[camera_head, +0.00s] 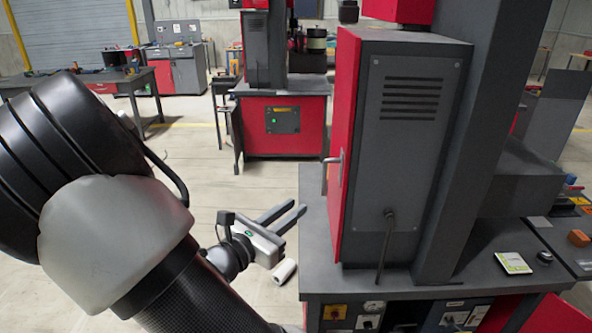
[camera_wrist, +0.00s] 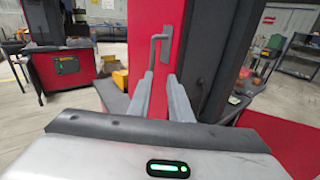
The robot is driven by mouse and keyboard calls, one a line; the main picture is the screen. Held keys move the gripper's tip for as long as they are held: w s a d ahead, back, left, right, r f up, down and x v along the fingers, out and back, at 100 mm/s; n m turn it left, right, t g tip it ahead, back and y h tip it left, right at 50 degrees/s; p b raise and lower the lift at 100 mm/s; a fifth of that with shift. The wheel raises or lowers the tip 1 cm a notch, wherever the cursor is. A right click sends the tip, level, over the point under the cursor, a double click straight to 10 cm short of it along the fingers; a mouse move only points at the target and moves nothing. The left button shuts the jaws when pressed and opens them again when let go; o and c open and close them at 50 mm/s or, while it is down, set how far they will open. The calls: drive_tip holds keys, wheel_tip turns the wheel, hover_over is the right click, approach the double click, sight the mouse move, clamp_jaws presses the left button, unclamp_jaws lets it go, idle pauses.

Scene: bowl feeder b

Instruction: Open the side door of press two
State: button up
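A tall dark grey press housing (camera_head: 410,130) stands on a bench at the right in the head view. A red side door panel (camera_head: 345,120) covers its left side and looks shut. The frames show no label naming it press two. A grey bar handle (camera_head: 333,175) sticks out from the red door. In the wrist view the handle (camera_wrist: 154,52) stands out from the red panel (camera_wrist: 140,25), just beyond my fingertips. My gripper (camera_head: 297,208) is open and empty, left of and below the handle. Its two fingers (camera_wrist: 160,75) are apart and point at the door.
The press's bench (camera_head: 320,240) has an edge close to my gripper. A second red and grey press (camera_head: 283,125) stands behind, with floor between. A workbench (camera_head: 150,85) stands back left. A green-white card (camera_head: 513,263) lies on the bench, right.

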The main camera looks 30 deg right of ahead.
sight(323, 176)
drive_tip(key=shift+n+t, duration=0.5)
drive_tip(key=shift+n, duration=0.1)
drive_tip(key=x, duration=1.1)
drive_tip(key=w+x, duration=0.1)
drive_tip(key=x, duration=0.5)
drive_tip(key=shift+w, duration=0.1)
clamp_jaws()
